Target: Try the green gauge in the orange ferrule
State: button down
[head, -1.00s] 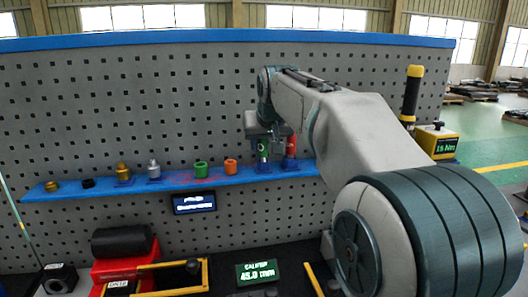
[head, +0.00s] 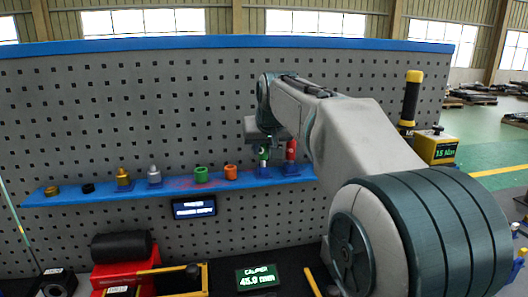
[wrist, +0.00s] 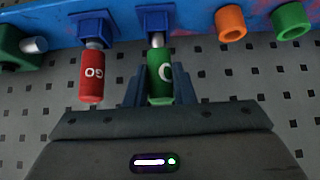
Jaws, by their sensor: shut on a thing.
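The green gauge (wrist: 159,80) is between the fingers of my gripper (wrist: 160,88), which is shut on its green handle. Its metal pin points at a blue holder (wrist: 156,18) on the shelf and seems to be still in it. In the head view the green gauge (head: 264,157) looks upright, with my gripper (head: 268,142) above it and partly covering it. The orange ferrule (head: 230,172) stands on the shelf just left of the gauge. It also shows in the wrist view (wrist: 230,23), right of the gauge, apart from my fingers.
A red gauge (head: 291,151) stands in a holder close to the green one. A green ferrule (head: 201,174) is beyond the orange one on the blue shelf (head: 105,194). Brass and grey pieces stand farther left. The pegboard (head: 150,95) rises close behind. A small display (head: 194,207) hangs below.

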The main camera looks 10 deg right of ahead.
jog(key=shift+r+p, duration=1.9)
jog(key=shift+r, duration=0.55)
jog(key=a+r+p, duration=0.4)
jog(key=a+p, duration=0.2)
jog(key=a, duration=0.2)
jog(key=shift+a+r, duration=0.2)
jog(key=shift+a, duration=0.1)
jog(key=b, duration=0.5)
send_over(231, 169)
jog(key=shift+w+f, duration=0.15)
jog(key=shift+f, duration=2.75)
jog(key=shift+f+b, duration=1.35)
jog(key=shift+f, duration=0.3)
jog(key=shift+r, duration=0.1)
